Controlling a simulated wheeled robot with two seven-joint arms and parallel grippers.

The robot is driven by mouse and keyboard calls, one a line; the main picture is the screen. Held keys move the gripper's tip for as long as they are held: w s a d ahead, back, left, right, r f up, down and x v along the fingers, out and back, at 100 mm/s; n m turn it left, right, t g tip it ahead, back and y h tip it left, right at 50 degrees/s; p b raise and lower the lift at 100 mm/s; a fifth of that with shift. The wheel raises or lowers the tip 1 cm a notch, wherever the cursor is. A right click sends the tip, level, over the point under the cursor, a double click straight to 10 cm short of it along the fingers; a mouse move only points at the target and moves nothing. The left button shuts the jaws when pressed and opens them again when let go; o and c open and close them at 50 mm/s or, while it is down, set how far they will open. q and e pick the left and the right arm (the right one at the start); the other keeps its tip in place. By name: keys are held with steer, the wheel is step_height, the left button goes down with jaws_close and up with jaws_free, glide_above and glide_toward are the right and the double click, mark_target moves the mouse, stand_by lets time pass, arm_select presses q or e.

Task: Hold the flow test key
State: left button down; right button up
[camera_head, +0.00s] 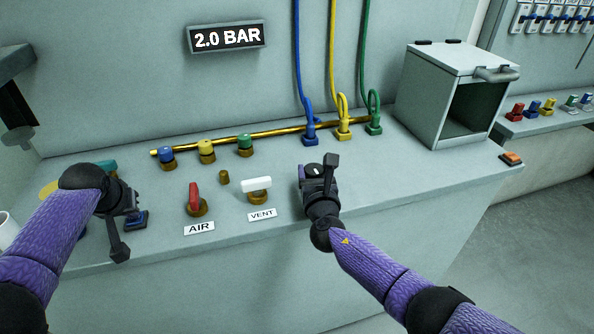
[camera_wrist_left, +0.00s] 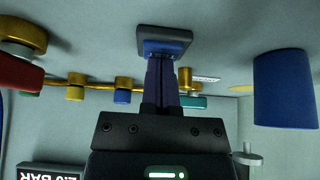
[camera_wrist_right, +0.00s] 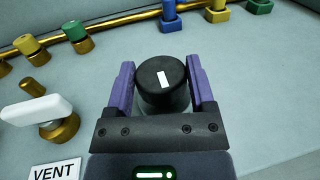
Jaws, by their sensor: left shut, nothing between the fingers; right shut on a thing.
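A blue key on a dark square base (camera_head: 136,221) sits on the bench at the left; no readable label marks it as the flow test key. My left gripper (camera_head: 131,210) is shut and empty, pointing down at it. In the left wrist view the closed fingertips meet the blue key (camera_wrist_left: 163,46); I cannot tell how far it is pressed. My right gripper (camera_head: 317,178) is shut on a black round knob with a white mark (camera_wrist_right: 163,84), one finger on each side of it.
The display (camera_head: 227,37) reads 2.0 BAR. A red AIR handle (camera_head: 195,196) and a white VENT handle (camera_head: 257,184) stand between my grippers. Blue, yellow and green hoses plug into the brass pipe (camera_head: 270,132). An open grey box (camera_head: 458,92) stands at right.

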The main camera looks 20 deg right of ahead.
steer(key=o, duration=1.2)
steer(key=s, duration=0.4)
steer(key=s+a, duration=0.1)
steer(key=s, duration=0.3)
steer(key=s+a, duration=0.1)
steer(key=s, duration=0.2)
steer(key=shift+s+a, duration=0.15)
steer(key=shift+s, duration=0.25)
